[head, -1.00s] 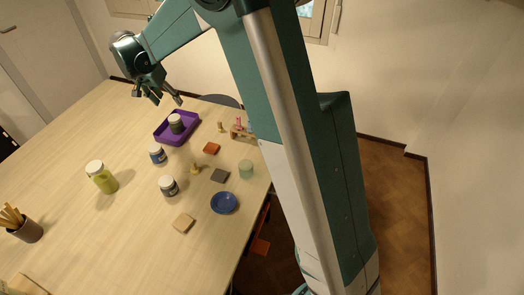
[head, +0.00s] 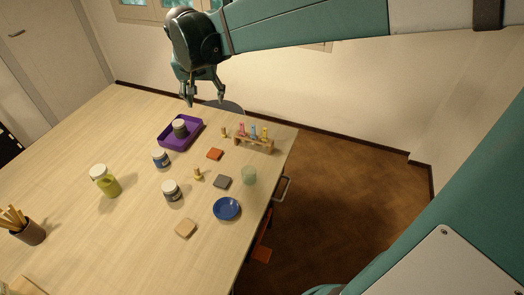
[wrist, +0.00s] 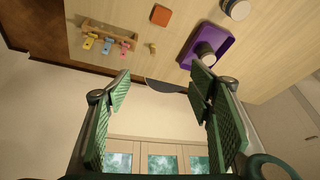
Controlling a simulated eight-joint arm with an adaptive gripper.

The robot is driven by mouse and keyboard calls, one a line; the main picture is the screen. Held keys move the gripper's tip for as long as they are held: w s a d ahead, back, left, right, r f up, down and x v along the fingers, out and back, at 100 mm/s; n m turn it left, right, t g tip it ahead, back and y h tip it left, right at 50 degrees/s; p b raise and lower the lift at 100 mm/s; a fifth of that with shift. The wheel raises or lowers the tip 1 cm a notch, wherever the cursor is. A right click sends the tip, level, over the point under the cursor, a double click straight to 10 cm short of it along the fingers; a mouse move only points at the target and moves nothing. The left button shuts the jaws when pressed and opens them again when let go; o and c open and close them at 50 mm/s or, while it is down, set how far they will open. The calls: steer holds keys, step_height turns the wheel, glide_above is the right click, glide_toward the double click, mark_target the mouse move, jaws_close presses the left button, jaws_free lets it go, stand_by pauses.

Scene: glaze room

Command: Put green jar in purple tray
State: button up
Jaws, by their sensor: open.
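A dark green jar with a white lid (head: 180,126) stands upright inside the purple tray (head: 192,144) at the back of the table. In the wrist view the jar (wrist: 206,53) is also within the purple tray (wrist: 226,50), seen past my right finger. My gripper (head: 205,98) is open and empty, high above the table's far edge, beyond and apart from the tray. In the wrist view its fingers (wrist: 160,88) are spread wide with nothing between them. A taller yellow-green jar (head: 108,187) with a white lid stands at the left.
A blue-labelled jar (head: 161,158) and a dark-labelled jar (head: 172,192) stand in front of the tray. A wooden rack (head: 254,145) with coloured pieces is right of it. A pale green cup (head: 249,176) and a blue dish (head: 227,208) are near the right edge.

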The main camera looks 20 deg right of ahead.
steer(key=s+d+f+n+t, duration=0.1)
steer(key=s+d, duration=0.2)
steer(key=s, duration=0.7)
steer(key=s+d+f+n+y, duration=0.1)
steer(key=s+d+n, duration=0.1)
steer(key=s, duration=0.8)
steer(key=s+d+f+n+t, duration=0.1)
steer(key=s+d, duration=0.2)
steer(key=s, duration=0.7)
steer(key=shift+d+f+n+t, duration=0.3)
steer(key=shift+n, duration=0.1)
